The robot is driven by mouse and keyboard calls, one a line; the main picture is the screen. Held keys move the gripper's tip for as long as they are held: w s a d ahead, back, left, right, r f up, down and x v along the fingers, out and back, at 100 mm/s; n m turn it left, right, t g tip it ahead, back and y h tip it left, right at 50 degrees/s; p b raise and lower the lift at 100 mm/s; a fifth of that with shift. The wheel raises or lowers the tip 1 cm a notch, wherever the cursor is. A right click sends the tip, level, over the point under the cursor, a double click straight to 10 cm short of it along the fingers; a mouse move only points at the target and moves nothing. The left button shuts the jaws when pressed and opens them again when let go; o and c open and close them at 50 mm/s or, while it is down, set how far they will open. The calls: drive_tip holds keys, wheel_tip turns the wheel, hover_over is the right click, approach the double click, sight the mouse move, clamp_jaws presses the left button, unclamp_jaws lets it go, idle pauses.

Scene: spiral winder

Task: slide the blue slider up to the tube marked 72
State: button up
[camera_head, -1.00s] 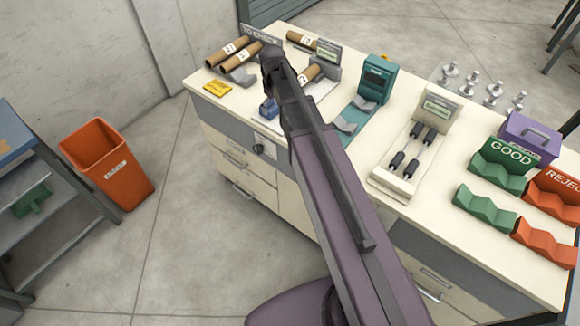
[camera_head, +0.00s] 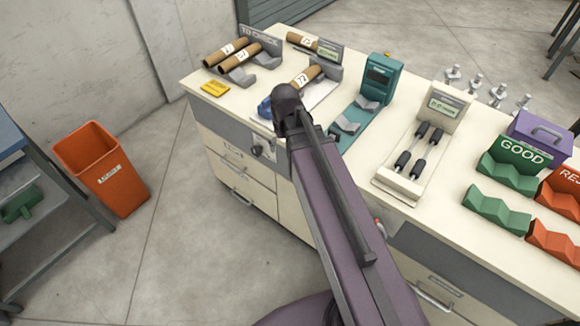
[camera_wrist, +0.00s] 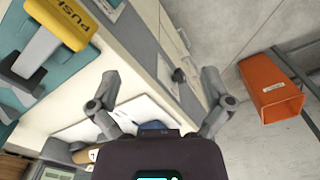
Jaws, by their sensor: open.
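The brown cardboard tube marked 72 (camera_head: 303,77) rests on a grey and white gauge with a small display, toward the back of the bench. The blue slider (camera_head: 265,107) sits at the gauge's near left end, partly hidden by my arm. A blue piece, likely the slider, shows in the wrist view (camera_wrist: 152,126) just above my gripper's body, between the finger bases. My gripper (camera_wrist: 160,74) is open, its two fingers wide apart and empty. In the head view my arm's end hides the fingers. Whether they touch the slider I cannot tell.
Two more tubes lie on the "to check" rack (camera_head: 247,72) at the left, near a yellow block (camera_head: 214,88). A teal device (camera_head: 378,80) stands right of the gauge. Green good trays (camera_head: 505,172) are farther right. An orange bin (camera_head: 100,170) stands on the floor.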

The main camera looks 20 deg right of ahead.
drive_tip(key=shift+m, duration=0.6)
drive_tip(key=shift+s+f+b, duration=0.35)
drive_tip(key=shift+s+f, duration=0.1)
drive_tip(key=shift+s, duration=0.4)
drive_tip(key=shift+s+f+b, duration=0.4)
drive_tip(key=shift+s+f, duration=0.05)
drive_tip(key=shift+s, duration=0.4)
drive_tip(key=shift+s+f+b, duration=0.35)
drive_tip(key=shift+s+f, duration=0.1)
drive_tip(key=shift+s, duration=0.4)
drive_tip(key=shift+s, duration=0.1)
